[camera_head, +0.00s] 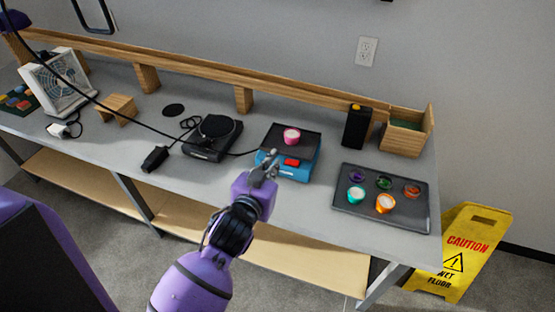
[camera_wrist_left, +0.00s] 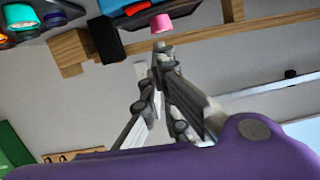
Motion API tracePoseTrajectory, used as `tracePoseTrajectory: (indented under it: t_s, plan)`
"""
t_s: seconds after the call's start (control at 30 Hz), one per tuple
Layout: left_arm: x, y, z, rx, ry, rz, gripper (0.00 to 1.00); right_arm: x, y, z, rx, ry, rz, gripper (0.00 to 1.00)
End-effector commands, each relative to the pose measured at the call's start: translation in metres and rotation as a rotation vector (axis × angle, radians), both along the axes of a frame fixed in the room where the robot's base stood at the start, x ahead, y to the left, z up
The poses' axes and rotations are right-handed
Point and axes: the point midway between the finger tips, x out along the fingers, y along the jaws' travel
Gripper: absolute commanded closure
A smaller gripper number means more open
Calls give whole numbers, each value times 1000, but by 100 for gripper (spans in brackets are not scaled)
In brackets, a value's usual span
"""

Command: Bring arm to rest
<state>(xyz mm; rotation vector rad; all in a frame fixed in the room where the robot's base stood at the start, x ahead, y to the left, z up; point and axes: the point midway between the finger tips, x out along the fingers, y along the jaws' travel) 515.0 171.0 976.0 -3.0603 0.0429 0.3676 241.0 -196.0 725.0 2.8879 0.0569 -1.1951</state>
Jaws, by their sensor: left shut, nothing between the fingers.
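My left gripper (camera_head: 270,157) is shut and empty. Its purple arm reaches over the front part of the grey workbench (camera_head: 225,172). The fingertips show near the front left corner of a blue device (camera_head: 302,168) with a dark top and a red part. A small pink cup (camera_head: 292,136) stands on that device, apart from the fingers. In the left wrist view the closed fingertips (camera_wrist_left: 161,48) appear just below the pink cup (camera_wrist_left: 150,28) in the picture, with no clear contact. My right gripper is not in view.
A dark tray (camera_head: 341,203) with several small coloured cups lies at right. A black turntable-like device (camera_head: 213,138), a black plug (camera_head: 155,159) and cables lie left of the gripper. A wooden box (camera_head: 402,139) stands at back right. A yellow wet-floor sign (camera_head: 461,254) stands beside the bench.

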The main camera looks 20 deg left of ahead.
Motion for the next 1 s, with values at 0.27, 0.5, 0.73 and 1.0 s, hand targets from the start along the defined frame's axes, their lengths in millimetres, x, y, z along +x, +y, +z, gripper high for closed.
tracePoseTrajectory:
  t_s: [0.27, 0.5, 0.73, 1.0]
  plan:
    - [-1, 0, 1, 0, -1, 0, 100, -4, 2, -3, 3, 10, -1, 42]
    - [-1, 0, 1, 1, -1, 0, 100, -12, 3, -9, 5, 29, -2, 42]
    - [-24, -7, -48, 52, 66, -64, 100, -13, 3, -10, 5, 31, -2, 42]
    - [-161, 7, -191, 10, 357, -55, 100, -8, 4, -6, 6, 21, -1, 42]
